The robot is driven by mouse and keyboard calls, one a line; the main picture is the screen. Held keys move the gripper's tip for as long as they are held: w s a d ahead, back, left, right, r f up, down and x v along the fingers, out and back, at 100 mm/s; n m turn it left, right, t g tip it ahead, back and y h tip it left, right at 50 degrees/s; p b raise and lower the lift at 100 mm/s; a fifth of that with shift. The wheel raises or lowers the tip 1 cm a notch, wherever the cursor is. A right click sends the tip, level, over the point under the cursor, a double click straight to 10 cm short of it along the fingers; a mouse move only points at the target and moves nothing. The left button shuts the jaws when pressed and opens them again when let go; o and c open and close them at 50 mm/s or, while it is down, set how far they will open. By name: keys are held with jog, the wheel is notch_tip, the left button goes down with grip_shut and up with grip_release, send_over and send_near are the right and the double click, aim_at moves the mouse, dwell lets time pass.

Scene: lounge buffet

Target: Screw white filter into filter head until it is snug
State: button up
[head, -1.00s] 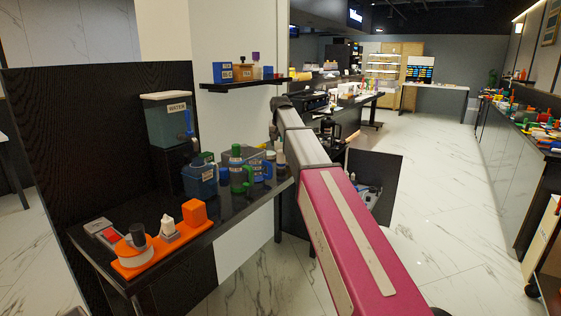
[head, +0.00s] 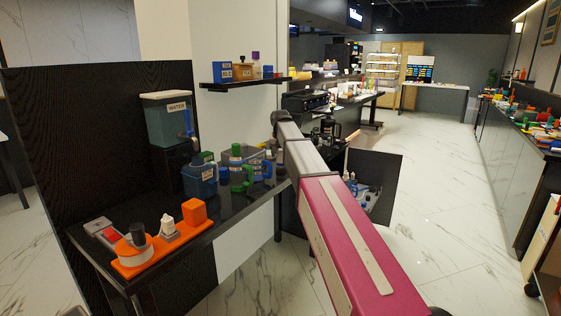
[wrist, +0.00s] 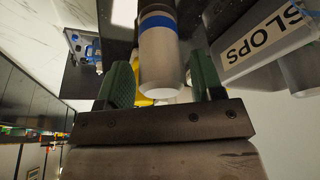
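A white cylinder with a blue band, which looks like the white filter (wrist: 159,62), stands between the green fingers of my gripper (wrist: 163,85) in the wrist view. The fingers are apart, with a narrow gap on each side of the cylinder, so my gripper looks open around or just short of it. In the head view my gripper is hidden by my arm and the clutter. A blue and white fitting (wrist: 92,52) on a dark panel shows at the upper left of the wrist view; I cannot tell whether it is the filter head.
A box labelled SLOPS (wrist: 268,45) is close on the right in the wrist view. The black counter (head: 215,232) carries an orange holder (head: 135,266), a green bottle (head: 237,170), blue jugs and a WATER tank (head: 167,124). A shelf (head: 245,83) hangs above.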

jog(key=c, duration=0.9)
jog(key=shift+o, duration=0.2)
jog(key=shift+r, duration=0.15)
jog(key=shift+r, duration=3.35)
